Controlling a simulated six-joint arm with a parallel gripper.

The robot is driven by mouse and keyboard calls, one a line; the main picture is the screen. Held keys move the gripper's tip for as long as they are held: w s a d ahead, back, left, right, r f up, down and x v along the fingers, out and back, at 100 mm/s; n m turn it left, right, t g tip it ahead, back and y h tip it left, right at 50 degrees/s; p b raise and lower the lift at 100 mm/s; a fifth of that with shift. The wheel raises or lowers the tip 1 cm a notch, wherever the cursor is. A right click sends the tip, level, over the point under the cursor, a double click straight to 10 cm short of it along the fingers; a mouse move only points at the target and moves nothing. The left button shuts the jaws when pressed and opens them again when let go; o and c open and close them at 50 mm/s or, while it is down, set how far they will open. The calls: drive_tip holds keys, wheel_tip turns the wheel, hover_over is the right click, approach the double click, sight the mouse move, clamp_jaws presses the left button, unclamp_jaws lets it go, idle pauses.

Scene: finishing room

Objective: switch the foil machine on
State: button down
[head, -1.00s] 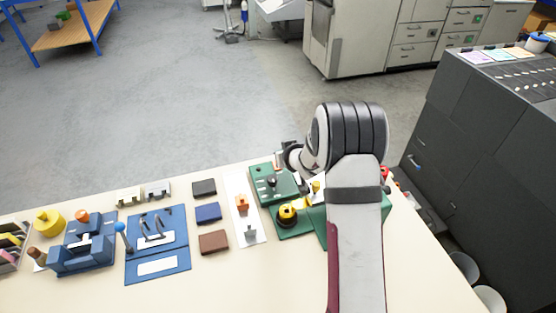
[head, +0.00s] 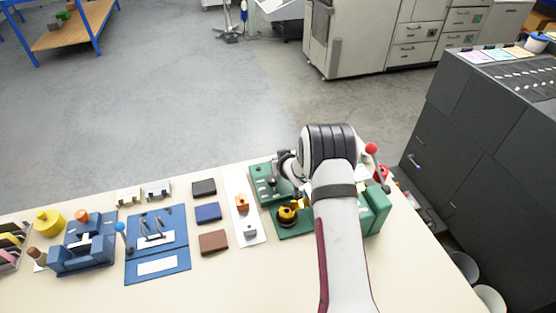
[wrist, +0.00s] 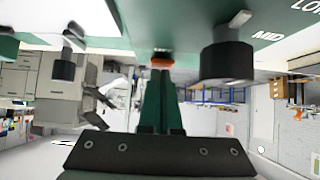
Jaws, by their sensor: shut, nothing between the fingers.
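The green foil machine (head: 375,212) stands at the right of the table, partly hidden behind my arm. Its green control panel (head: 258,172) lies at its left. In the wrist view the green panel (wrist: 120,15) fills the top, with a black knob (wrist: 228,62) beside the word MID and another black knob (wrist: 68,68) at left. A small orange-red part with a dark base (wrist: 162,61) sits at the panel between them. My gripper (wrist: 160,72) is shut and empty, its fingertips right at that part; I cannot tell whether they touch. The head view mostly hides the fingers.
A red-balled lever (head: 371,149) rises behind the machine, right of my arm. A yellow-and-black knob (head: 287,214) stands in front of the panel. The table's front right (head: 420,280) is clear.

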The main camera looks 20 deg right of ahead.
drive_tip(key=shift+w, duration=0.1)
drive_tip(key=shift+w+r, duration=0.2)
drive_tip(key=shift+w, duration=0.45)
drive_tip(key=shift+r, duration=0.35)
drive_tip(key=r, duration=0.3)
drive_tip(key=shift+w+r, duration=0.25)
drive_tip(key=shift+w, duration=0.05)
drive_tip(key=w+r+v, duration=0.1)
drive_tip(key=v, duration=0.8)
drive_tip(key=shift+r, duration=0.6)
drive_tip(key=shift+s, duration=0.1)
